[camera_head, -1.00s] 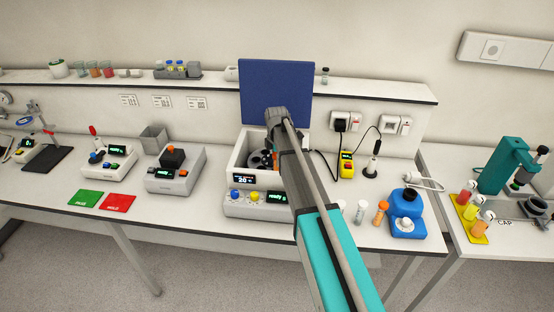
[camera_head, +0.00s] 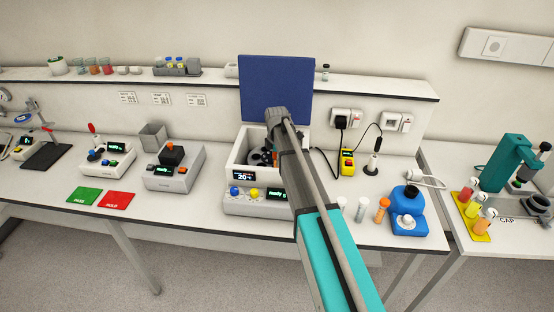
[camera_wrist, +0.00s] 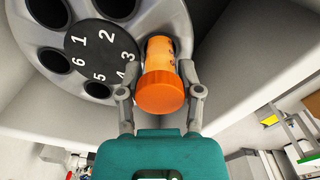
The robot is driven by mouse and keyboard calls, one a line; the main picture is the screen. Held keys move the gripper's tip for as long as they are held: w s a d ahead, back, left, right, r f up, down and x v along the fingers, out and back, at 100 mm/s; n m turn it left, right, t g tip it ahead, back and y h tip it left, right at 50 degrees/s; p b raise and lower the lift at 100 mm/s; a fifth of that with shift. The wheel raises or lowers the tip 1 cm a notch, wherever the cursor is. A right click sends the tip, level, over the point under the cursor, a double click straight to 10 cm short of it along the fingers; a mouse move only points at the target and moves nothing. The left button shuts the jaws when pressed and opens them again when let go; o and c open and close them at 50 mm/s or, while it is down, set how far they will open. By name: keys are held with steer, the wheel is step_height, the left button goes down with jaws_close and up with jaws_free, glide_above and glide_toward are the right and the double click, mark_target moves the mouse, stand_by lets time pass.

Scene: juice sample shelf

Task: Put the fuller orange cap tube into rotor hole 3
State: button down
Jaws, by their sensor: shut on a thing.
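An orange cap tube (camera_wrist: 160,85) fills the lower middle of the wrist view, its ribbed cap towards the camera. My gripper (camera_wrist: 162,95) is shut on it, one finger on each side of the cap. The tube's far end is at the grey rotor (camera_wrist: 175,18), beside the numeral 3 on the black number disc (camera_wrist: 100,45). The tube covers the hole there, so how deep it sits is hard to tell. In the head view my arm partly hides the open centrifuge (camera_head: 240,150) with its raised blue lid (camera_head: 276,88).
Several tubes stand right of the centrifuge, one with an orange cap (camera_head: 382,209). A blue device (camera_head: 408,215) is beside them. Other rotor holes, such as hole 6 (camera_wrist: 56,58), look empty. The centrifuge's pale inner wall (camera_wrist: 40,105) is close around the rotor.

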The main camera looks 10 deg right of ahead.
steer(key=shift+f+b, duration=0.75)
steer(key=shift+f, duration=0.1)
stand_by(0.3)
steer(key=shift+c, duration=0.9)
jaws_free()
steer(key=shift+r, duration=0.25)
